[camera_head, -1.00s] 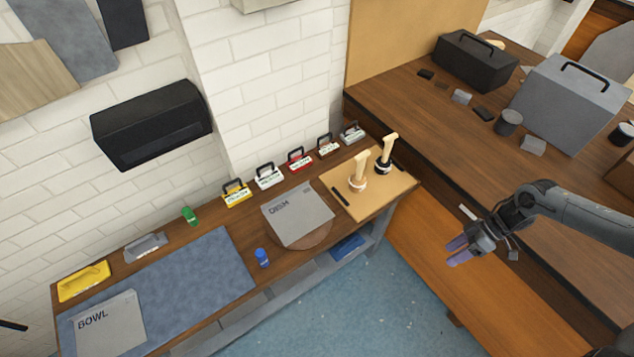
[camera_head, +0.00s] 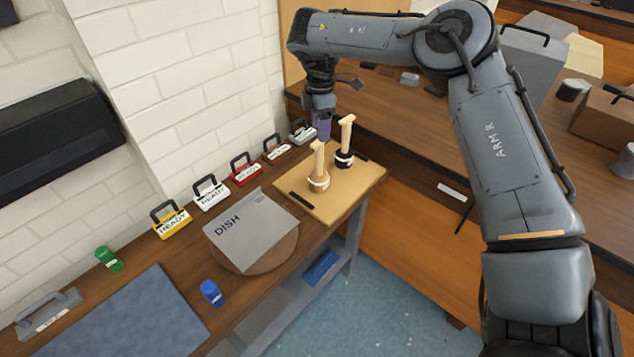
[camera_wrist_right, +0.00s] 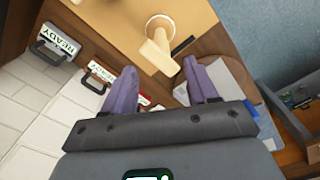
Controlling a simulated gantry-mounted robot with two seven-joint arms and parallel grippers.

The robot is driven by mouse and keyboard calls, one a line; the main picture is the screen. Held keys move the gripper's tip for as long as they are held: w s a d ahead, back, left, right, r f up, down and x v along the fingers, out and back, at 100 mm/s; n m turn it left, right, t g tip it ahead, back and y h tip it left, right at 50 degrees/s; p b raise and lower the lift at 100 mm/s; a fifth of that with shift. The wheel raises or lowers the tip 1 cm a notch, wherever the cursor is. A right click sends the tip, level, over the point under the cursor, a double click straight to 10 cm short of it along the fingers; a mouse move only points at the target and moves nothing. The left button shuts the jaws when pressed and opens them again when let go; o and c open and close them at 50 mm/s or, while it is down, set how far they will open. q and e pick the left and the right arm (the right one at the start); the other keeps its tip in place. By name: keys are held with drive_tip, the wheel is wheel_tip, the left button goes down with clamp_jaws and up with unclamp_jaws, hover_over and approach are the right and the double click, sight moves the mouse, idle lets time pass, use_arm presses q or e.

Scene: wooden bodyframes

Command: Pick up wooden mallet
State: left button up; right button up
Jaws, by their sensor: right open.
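Two pale wooden mallet-like pieces stand upright on a light wooden board (camera_head: 340,193) at the bench's right end. One wooden mallet (camera_head: 318,165) has a whitish ringed base; the other mallet (camera_head: 346,135) has a black base. My right gripper (camera_head: 321,128) points down behind them, near the back edge of the board, its fingers partly hard to make out. In the right wrist view its fingers are apart and empty, with a wooden mallet (camera_wrist_right: 157,48) just past the tips, roughly between them. My left gripper is out of view.
Several READY tags, including a yellow one (camera_head: 171,221) and a red one (camera_head: 245,170), line the wall. A grey DISH sheet (camera_head: 250,228) lies left of the board. A blue bottle (camera_head: 211,293) stands at the front. A black bar (camera_head: 301,201) lies on the board.

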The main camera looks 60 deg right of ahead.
sight(319, 154)
wheel_tip(319, 154, down, 5)
drive_tip(key=shift+r+b, duration=0.2)
drive_tip(key=shift+b, duration=0.3)
drive_tip(key=shift+f, duration=0.6)
drive_tip(key=shift+a+f+b, duration=0.1)
drive_tip(key=shift+f+b, duration=0.65)
drive_tip(key=shift+f, duration=1.5)
drive_tip(key=shift+w, duration=0.1)
drive_tip(key=shift+c, duration=0.5)
clamp_jaws()
